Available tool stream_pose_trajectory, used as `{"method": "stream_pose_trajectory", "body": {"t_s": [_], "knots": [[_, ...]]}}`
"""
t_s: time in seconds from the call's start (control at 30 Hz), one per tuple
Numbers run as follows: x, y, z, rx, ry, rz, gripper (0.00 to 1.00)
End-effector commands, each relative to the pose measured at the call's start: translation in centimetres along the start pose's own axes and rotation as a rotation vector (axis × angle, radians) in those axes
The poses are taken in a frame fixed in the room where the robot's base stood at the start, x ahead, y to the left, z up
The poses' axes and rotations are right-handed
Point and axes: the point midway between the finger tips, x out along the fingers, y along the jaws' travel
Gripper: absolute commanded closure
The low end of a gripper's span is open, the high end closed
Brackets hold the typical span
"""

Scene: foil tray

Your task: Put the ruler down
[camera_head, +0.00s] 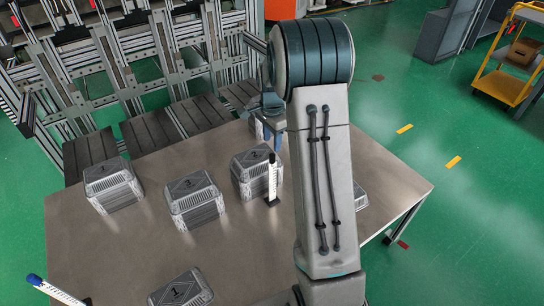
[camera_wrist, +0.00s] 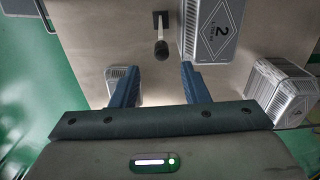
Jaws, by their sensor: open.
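A white ruler with dark marks and a dark top (camera_head: 272,178) stands upright on a small black base on the table. In the wrist view a dark rounded top and black foot (camera_wrist: 161,48), apparently this ruler seen from above, show just beyond my fingertips, roughly centred between them. A second ruler-like white strip with a blue end (camera_head: 56,290) shows at the lower left, cut by the frame edge. My gripper (camera_wrist: 158,67) is open, with its two blue fingers apart and nothing between them. In the head view my gripper (camera_head: 268,134) is partly hidden behind my arm.
Several ribbed grey foil-tray stacks stand on the table (camera_head: 110,255), including one near the ruler (camera_head: 250,177), one left of it (camera_head: 194,200) and one at the front (camera_head: 181,290). In the wrist view a stack marked 2 (camera_wrist: 213,30) stands close right of the ruler.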

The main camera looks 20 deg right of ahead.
Motion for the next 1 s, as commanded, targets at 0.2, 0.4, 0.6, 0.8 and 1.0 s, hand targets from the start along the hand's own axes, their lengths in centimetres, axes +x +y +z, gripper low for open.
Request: {"method": "stream_pose_trajectory", "body": {"t_s": [0.2,0.4,0.6,0.8,1.0], "knots": [[-4.9,3.0,3.5,-0.219,0.02,-0.042,0.59],[-9.5,8.1,7.9,-0.529,0.056,-0.088,0.59],[-12.1,14.1,11.9,-0.835,0.103,-0.125,0.59],[-12.8,19.9,15.0,-1.12,0.157,-0.152,0.59],[-12.4,23.3,16.4,-1.292,0.195,-0.163,0.59]]}}
